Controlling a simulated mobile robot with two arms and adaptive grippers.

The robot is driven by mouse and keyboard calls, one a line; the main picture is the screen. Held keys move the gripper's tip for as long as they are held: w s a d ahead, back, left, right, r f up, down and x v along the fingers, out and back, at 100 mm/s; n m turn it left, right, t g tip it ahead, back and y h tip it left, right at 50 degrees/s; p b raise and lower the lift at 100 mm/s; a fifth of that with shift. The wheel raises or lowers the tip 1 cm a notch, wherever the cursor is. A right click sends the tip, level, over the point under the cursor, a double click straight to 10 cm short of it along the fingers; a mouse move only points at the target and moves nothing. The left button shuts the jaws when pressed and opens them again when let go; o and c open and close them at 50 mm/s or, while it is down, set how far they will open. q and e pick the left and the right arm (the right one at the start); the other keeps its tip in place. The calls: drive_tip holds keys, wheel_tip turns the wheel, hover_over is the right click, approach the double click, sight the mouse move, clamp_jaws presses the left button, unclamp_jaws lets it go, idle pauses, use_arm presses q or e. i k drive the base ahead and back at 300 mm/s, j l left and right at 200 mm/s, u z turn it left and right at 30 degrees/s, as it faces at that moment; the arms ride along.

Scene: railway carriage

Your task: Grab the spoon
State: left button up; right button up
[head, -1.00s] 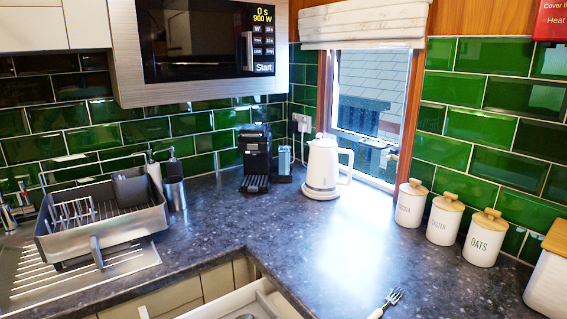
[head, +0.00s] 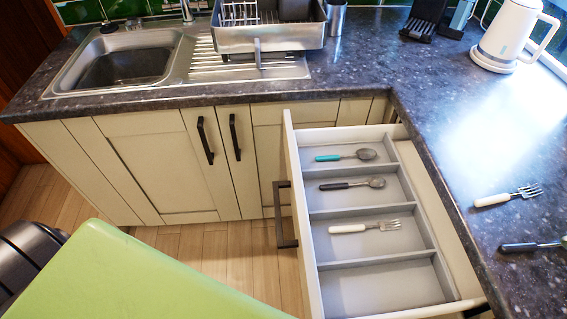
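An open drawer (head: 422,197) with a divided tray holds cutlery in the head view. In its far compartment lies a spoon with a teal handle (head: 329,158). In the compartment below it lies a spoon with a black handle (head: 334,187). A white-handled fork (head: 349,229) lies in the third compartment, and the nearest one is empty. On the counter at the right lie another white-handled fork (head: 492,201) and a black-handled utensil (head: 520,247), whose head is cut off by the frame edge. Neither of my grippers is in view.
The sink (head: 85,90) and a dish rack (head: 268,38) are at the upper left, and a white kettle (head: 506,36) at the upper right. Closed cabinets (head: 160,160) stand left of the drawer. A light green flat shape (head: 140,278) fills the bottom left; I cannot tell what it is.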

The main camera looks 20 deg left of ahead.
sight(528, 247)
drive_tip(key=k+j+u, duration=0.15)
drive_tip(key=u, duration=0.3)
drive_tip(key=z, duration=1.6)
drive_tip(key=k+l+z, duration=0.1)
drive_tip(key=k, duration=0.3)
drive_tip(key=k+l, duration=0.1)
drive_tip(key=k, duration=0.25)
drive_tip(key=z, duration=0.05)
